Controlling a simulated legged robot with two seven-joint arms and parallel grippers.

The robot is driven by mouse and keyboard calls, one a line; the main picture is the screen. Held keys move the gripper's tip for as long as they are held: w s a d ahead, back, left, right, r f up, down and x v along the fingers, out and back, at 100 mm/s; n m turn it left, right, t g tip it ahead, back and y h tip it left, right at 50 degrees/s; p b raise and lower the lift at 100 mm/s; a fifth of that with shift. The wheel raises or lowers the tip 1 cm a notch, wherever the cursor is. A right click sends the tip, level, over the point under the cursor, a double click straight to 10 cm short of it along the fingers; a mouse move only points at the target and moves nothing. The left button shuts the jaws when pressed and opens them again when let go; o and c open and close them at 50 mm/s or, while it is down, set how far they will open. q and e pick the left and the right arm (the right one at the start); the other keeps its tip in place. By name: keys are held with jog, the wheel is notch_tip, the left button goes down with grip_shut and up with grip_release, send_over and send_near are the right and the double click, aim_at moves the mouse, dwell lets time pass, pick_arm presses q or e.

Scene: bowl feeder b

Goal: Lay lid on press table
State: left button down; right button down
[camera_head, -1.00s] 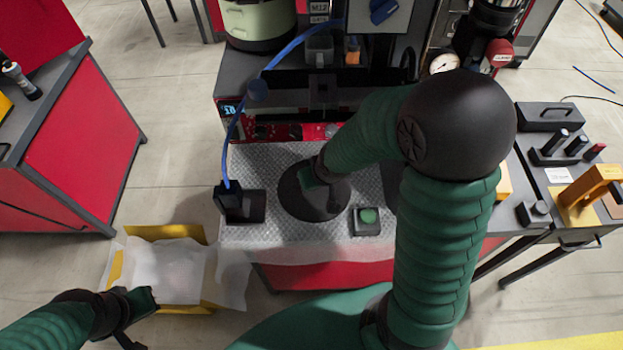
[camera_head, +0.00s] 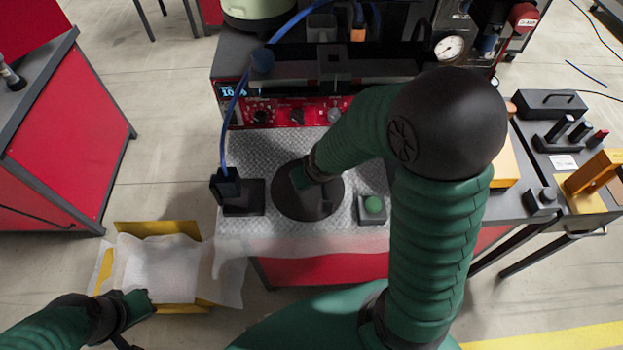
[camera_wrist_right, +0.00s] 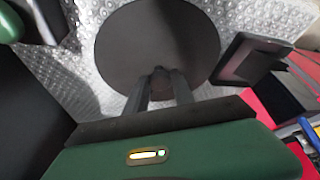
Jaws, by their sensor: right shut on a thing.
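The lid (camera_head: 318,205) is a flat, round, dark disc over the bubble-wrapped top of the press table (camera_head: 240,152). In the right wrist view the lid (camera_wrist_right: 120,45) fills the upper middle, with bubble wrap around it. In the head view this gripper (camera_head: 302,178) partly covers the lid. I cannot tell whether the lid touches the table or hangs just above it. My left gripper (camera_head: 135,318) is low at the left, away from the table, its jaws unclear.
A black stand with a blue cable (camera_head: 238,195) is left of the lid, and a green button box (camera_head: 373,208) is right of it. A red control panel (camera_head: 285,112) stands behind. A yellow box with white lining (camera_head: 155,270) is at lower left.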

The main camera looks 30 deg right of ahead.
jog(key=shift+a+f, duration=0.2)
jog(key=shift+a, duration=0.05)
jog(key=shift+d+f, duration=0.1)
jog(key=c, duration=1.5)
grip_release()
jog(key=shift+d+f, duration=0.1)
jog(key=shift+d, duration=0.1)
jog(key=o, duration=0.5)
jog(key=shift+d, duration=0.35)
jog(key=shift+a, duration=0.3)
jog(key=shift+a+r, duration=0.1)
jog(key=shift+r, duration=0.1)
pick_arm(q)
jog(key=w+p+v, duration=0.1)
jog(key=p+v, duration=0.5)
jog(key=p, duration=0.1)
jog(key=shift+r, duration=0.6)
pick_arm(e)
jog(key=v, duration=1.6)
jog(key=shift+s+r, duration=0.2)
